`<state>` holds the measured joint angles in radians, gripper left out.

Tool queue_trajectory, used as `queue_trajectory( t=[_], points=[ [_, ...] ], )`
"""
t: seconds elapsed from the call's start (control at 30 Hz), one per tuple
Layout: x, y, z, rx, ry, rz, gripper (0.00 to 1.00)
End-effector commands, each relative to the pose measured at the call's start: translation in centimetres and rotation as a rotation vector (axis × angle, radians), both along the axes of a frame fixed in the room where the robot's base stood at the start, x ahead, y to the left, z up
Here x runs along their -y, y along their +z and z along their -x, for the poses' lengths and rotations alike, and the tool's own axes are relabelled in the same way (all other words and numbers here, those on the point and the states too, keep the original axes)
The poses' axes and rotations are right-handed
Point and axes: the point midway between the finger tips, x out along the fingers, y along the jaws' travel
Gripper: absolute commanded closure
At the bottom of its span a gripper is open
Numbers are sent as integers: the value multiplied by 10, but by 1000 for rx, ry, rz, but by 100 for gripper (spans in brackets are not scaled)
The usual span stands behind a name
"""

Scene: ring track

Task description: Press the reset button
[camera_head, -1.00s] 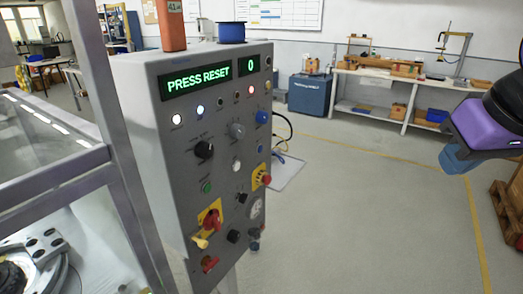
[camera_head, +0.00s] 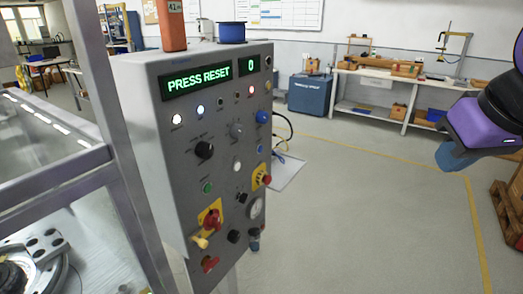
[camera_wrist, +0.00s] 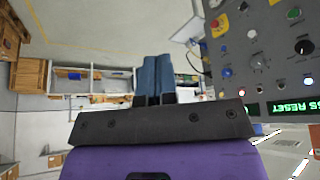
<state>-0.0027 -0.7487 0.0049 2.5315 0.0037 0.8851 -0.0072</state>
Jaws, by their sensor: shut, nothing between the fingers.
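The grey control panel (camera_head: 150,130) stands left of centre in the head view, and its display (camera_head: 197,80) reads "PRESS RESET". A smaller display (camera_head: 249,65) reads 0. The face has a blue button (camera_head: 262,117), a white button (camera_head: 237,166), a green button (camera_head: 207,188) and a red button on yellow (camera_head: 265,180). The labels are too small to read, so I cannot tell which is reset. My gripper (camera_head: 452,156) is at the right, well apart from the panel. Its blue fingers (camera_wrist: 154,80) are shut and empty in the wrist view, where the panel (camera_wrist: 260,45) shows upside down at right.
A metal-framed machine (camera_head: 95,165) stands left of the panel. The floor between panel and gripper is clear.

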Motion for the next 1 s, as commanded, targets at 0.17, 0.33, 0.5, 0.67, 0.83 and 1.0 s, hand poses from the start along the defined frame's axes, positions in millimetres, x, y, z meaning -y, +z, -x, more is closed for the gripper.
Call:
queue_trajectory(
  t=[0.17,0.33,0.5,0.67,0.83,1.0],
  points=[
    [-6,-2,-36,55,57,27,100],
    [-15,-8,-84,142,140,69,100],
    [-25,-15,-131,233,220,112,100],
    [-36,-26,-172,317,291,153,100],
    [-48,-39,-213,408,360,198,100],
    [-61,-55,-250,501,422,244,100]
  ],
)
